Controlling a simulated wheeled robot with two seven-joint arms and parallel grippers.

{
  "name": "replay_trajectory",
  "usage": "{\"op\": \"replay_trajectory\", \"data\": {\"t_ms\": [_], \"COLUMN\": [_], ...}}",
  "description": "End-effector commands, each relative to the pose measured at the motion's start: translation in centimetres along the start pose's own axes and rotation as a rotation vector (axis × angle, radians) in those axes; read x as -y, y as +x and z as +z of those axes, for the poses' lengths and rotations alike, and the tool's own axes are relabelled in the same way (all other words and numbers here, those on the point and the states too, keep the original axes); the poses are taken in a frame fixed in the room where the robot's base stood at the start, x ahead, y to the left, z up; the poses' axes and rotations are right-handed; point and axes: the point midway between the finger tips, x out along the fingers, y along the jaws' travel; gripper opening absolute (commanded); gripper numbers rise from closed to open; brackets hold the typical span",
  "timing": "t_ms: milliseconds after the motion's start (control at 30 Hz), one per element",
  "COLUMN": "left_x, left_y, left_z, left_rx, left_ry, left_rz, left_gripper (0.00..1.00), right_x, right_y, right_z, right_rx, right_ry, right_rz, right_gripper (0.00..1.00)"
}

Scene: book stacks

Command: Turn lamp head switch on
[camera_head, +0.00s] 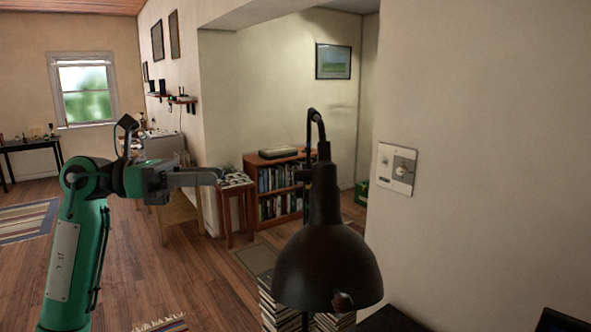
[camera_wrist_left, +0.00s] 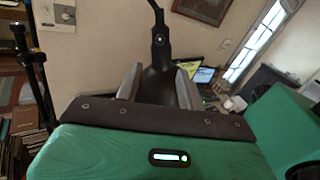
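The dark lamp head (camera_head: 325,262) hangs large in front of me in the head view, its shade opening downward. A small brownish piece (camera_head: 342,301) shows at its lower rim; I cannot tell whether it is the switch. My left gripper (camera_head: 216,174) is left of the lamp in the head view, level with its upper part and pointing right. In the left wrist view its two grey fingers (camera_wrist_left: 159,84) stand apart, and a dark cone-shaped lamp part (camera_wrist_left: 160,68) shows between or beyond them; contact is not clear. My right gripper is not in view.
A wall plate with a round knob (camera_head: 397,168) is on the right wall. Book stacks (camera_head: 282,312) stand below the lamp. A bookcase (camera_head: 276,187) and small side table (camera_head: 237,188) stand behind. Wood floor (camera_head: 170,265) between arm and lamp looks clear.

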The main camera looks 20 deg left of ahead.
Motion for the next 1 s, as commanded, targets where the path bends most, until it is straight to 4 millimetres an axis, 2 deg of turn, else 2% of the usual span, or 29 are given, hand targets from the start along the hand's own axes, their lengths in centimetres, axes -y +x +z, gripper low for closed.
{"op": "replay_trajectory", "data": {"t_ms": [200,600,800,1000], "left_x": [0.1,0.1,0.0,0.0], "left_y": [3.5,11.2,13.0,13.5], "left_z": [0.4,0.3,0.1,0.0], "left_rx": [0.002,0.004,0.003,0.003], "left_ry": [-0.004,-0.007,-0.007,-0.006], "left_rz": [-0.007,-0.007,-0.004,-0.004], "left_gripper": [0.39,0.39,0.39,0.39], "right_x": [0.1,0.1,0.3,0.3], "right_y": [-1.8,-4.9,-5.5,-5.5], "right_z": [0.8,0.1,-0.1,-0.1], "right_rx": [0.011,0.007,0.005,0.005], "right_ry": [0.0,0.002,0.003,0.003], "right_rz": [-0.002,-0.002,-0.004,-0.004], "right_gripper": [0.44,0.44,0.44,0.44]}}
